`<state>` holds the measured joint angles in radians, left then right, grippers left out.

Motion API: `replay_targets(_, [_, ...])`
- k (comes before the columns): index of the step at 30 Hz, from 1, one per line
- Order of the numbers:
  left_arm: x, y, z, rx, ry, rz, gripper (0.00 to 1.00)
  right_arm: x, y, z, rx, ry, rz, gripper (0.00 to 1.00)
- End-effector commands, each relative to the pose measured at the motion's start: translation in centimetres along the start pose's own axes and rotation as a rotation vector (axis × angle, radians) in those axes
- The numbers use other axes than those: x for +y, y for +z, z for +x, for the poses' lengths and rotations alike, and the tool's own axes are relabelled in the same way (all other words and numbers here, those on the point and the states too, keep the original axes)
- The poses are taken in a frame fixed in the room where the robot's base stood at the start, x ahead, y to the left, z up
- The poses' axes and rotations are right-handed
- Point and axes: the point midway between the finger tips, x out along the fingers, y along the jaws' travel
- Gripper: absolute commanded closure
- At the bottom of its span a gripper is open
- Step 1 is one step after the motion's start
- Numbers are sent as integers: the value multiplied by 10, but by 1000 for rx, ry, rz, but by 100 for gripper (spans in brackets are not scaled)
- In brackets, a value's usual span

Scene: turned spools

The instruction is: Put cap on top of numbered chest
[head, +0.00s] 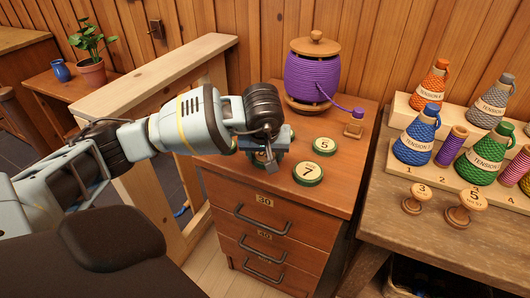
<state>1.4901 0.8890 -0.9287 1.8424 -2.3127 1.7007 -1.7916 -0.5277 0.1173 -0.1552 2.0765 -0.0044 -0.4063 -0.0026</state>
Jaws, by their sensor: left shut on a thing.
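My left gripper (264,158) is low over the left part of the top of the numbered chest (328,188), pointing down. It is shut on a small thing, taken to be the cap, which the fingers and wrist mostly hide. A bit of green shows around the fingers. I cannot tell whether the held thing touches the chest top. The chest is brown wood, with a "30" label over its top drawer. Two green-rimmed cream discs lie flat on it, marked 5 (324,146) and 7 (308,173). My right gripper is not in view.
A purple wound spool (312,76) stands at the chest's back, its cord running to a small wooden piece (354,123). The right bench (410,232) holds several cones and knobs marked 3 (417,197) and 5 (467,206). A wooden frame (160,68) stands left. The chest's front right is clear.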

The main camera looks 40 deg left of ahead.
Motion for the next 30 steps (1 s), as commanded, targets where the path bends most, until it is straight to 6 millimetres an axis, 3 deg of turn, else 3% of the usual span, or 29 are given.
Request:
replay_targets(2, [0,1,3,0,0,0,63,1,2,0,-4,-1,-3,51])
replay_targets(3, [0,1,3,0,0,0,39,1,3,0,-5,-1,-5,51])
replay_targets(8, [0,1,2,0,-1,0,20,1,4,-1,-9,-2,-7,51])
replay_targets(20, [0,-1,-7,1,1,0,20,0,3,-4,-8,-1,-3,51])
replay_targets(30, [0,-2,-70,5,3,1,20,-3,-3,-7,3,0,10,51])
